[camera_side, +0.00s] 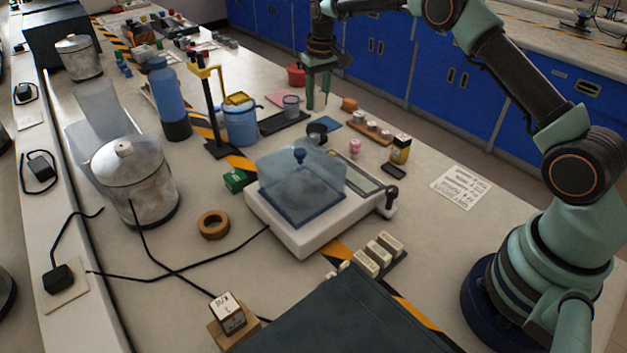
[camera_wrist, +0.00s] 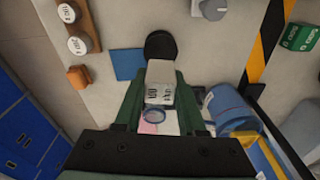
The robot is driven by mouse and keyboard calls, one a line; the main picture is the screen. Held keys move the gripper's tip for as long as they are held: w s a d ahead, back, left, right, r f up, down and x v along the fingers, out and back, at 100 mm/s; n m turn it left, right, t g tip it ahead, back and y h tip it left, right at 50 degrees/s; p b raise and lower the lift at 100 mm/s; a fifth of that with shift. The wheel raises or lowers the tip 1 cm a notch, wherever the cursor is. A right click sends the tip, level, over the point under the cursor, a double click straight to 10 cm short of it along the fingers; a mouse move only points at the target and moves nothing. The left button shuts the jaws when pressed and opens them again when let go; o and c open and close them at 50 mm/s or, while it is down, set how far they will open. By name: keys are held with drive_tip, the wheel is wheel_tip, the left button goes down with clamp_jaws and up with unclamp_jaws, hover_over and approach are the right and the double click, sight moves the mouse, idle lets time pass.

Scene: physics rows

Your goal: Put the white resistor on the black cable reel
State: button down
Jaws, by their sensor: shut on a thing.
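My gripper (camera_side: 318,100) is above the bench, near the black cable reel (camera_side: 317,137) and toward the far side of it in the side view. In the wrist view my gripper (camera_wrist: 161,84) is shut on the white resistor (camera_wrist: 160,73), a pale block with dark print. The resistor sits between the fingertips, and I cannot make it out in the side view. In the wrist view the round black cable reel (camera_wrist: 160,45) shows just beyond the resistor, partly covered by it. The reel stands on the bench next to a flat blue square (camera_wrist: 127,63).
A balance with a clear cover (camera_side: 300,185) stands in front of the reel. A blue container (camera_side: 241,122) and a small clear beaker (camera_side: 291,105) are left of my gripper. A wooden weight board (camera_side: 372,130) and an orange block (camera_side: 349,104) are to its right.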

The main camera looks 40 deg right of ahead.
sight(317, 129)
drive_tip(key=shift+f, duration=2.75)
drive_tip(key=c, duration=0.5)
unclamp_jaws()
drive_tip(key=shift+f, duration=0.1)
